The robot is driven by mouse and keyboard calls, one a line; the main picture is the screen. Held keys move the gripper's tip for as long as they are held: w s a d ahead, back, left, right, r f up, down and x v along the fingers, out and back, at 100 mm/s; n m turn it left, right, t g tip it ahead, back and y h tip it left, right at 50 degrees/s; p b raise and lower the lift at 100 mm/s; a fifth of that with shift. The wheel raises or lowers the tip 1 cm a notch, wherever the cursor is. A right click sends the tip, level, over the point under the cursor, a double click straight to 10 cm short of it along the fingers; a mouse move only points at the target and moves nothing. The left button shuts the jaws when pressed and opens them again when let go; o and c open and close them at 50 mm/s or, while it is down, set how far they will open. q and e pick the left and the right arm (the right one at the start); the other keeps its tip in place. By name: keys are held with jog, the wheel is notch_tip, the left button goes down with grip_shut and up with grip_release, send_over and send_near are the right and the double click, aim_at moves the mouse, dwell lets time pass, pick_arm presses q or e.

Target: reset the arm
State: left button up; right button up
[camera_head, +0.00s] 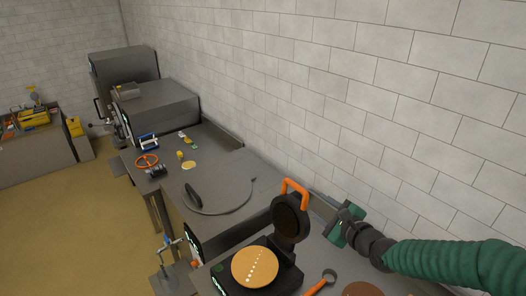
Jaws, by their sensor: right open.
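My right arm comes in from the right in the head view. Its green and dark gripper (342,226) is open and looks empty, beside the orange-handled lid of a black hinged appliance (290,219). It looks apart from the lid. My left gripper is not in view.
The black appliance stands open with a round tan disc (255,266) on its base. An orange-handled tool (320,283) and a brown round item (362,289) lie to its right. A grey counter (225,185) runs back along the white brick wall (330,90).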

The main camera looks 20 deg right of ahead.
jog(key=s+a+f+n+g+b, duration=0.3)
jog(key=a+f+n+b, duration=0.15)
jog(key=f, duration=0.55)
jog(key=s+a+f+n+g+b, duration=0.35)
jog(key=f+n, duration=0.25)
jog(key=f, duration=0.4)
jog(key=s+a+f+n+g+b, duration=0.2)
jog(key=s+a+f+n+b, duration=0.2)
jog(key=s+n, duration=0.3)
jog(key=s+a+f+n+g+h+b, duration=0.1)
jog(key=s+a+f+n+g+b, duration=0.2)
jog(key=s+f+n, duration=0.3)
jog(key=s+n+b, duration=0.1)
jog(key=s+n, duration=0.1)
jog(key=shift+a+n, duration=0.35)
jog(key=shift+a, duration=0.05)
jog(key=shift+a+g, duration=0.1)
jog(key=shift+g, duration=0.15)
jog(key=shift+s+a, duration=0.1)
jog(key=shift+a, duration=0.15)
jog(key=shift+d, duration=0.25)
